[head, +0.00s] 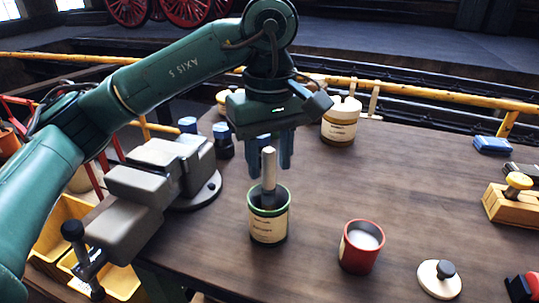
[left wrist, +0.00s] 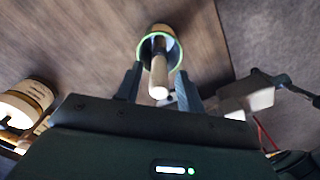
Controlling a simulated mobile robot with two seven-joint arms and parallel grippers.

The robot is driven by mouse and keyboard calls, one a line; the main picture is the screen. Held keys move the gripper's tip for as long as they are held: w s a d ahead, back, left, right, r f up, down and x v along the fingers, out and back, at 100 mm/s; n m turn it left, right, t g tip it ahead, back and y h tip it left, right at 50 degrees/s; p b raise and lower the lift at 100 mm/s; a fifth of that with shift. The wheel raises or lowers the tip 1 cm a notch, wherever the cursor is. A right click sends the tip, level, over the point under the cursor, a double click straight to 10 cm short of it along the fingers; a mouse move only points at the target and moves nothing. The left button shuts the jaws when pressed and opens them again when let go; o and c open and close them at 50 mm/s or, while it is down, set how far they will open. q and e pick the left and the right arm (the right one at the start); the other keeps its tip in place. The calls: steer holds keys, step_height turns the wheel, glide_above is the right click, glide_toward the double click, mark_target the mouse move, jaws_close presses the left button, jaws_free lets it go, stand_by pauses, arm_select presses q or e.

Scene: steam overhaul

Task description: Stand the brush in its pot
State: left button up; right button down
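The brush (head: 268,168) stands nearly upright in a dark pot with a green rim (head: 268,222), its pale handle pointing up and its lower end hidden inside. The pot has a cream label and stands on the table. My left gripper (head: 270,165) is above the pot, pointing down, with its fingers apart. In the left wrist view the handle (left wrist: 158,78) shows between the two open fingers (left wrist: 158,85), with a gap on each side, and the green-rimmed pot (left wrist: 153,40) is beyond them. My right gripper is not in view.
A grey vise (head: 160,185) stands left of the pot. A red tin with white contents (head: 361,247) and a cream disc with a dark knob (head: 439,278) are at front right. A labelled cream jar (head: 340,123) stands behind. The middle right of the table is clear.

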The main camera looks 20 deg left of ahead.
arm_select(q)
steer(key=shift+o, duration=0.6)
steer(key=shift+r, duration=0.1)
step_height(320, 180, up, 13)
steer(key=p, duration=0.2)
steer(key=shift+p, duration=0.35)
